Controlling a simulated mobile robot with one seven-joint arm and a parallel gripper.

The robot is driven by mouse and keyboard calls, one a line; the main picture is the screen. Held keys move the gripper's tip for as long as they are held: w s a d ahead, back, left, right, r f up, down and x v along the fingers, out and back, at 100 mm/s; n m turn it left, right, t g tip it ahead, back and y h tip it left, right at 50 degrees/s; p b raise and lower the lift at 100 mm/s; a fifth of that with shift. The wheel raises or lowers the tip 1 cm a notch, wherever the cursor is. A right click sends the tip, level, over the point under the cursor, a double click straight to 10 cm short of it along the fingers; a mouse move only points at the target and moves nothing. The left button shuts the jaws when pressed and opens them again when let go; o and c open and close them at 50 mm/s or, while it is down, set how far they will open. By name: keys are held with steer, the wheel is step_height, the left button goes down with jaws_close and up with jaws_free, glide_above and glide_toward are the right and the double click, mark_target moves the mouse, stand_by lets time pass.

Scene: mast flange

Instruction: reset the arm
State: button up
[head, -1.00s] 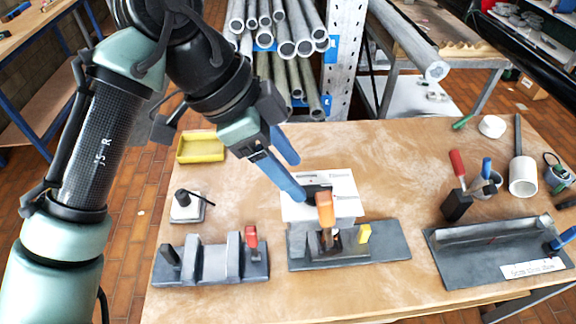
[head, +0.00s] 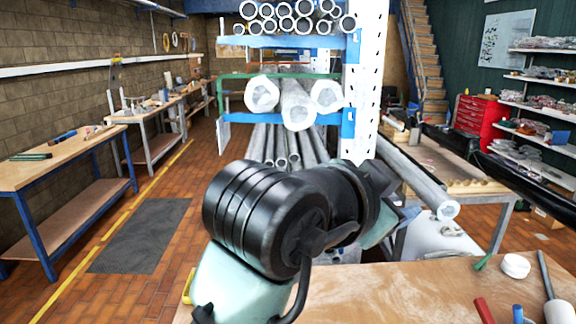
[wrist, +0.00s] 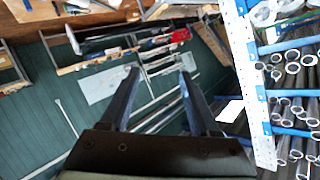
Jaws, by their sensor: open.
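My gripper (wrist: 156,82) shows in the wrist view with its two blue fingers apart and nothing between them. Behind the fingers are a dark green wall and shelves, seen tilted. In the head view my folded arm fills the lower middle, and the gripper's fingertips are hidden behind it. The wooden workbench (head: 430,295) shows only as its back part at the lower right. The fixtures on its front part are out of view.
A rack of metal pipes (head: 297,100) with a white perforated upright (head: 367,80) stands close behind my arm. Side benches (head: 60,165) line the left wall. A long pipe (head: 425,185) juts out at right. Open floor lies at left around a dark mat (head: 140,235).

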step_height(320, 180, up, 10)
steer(key=s+a+n+t, duration=0.2)
steer(key=n+t, duration=0.2)
steer(key=t, duration=0.3)
steer(key=s+a+r+n+t+y, duration=0.9)
steer(key=s+a+n, duration=0.1)
steer(key=s+a, duration=0.1)
steer(key=shift+r+t+y, duration=0.3)
steer(key=shift+t, duration=0.1)
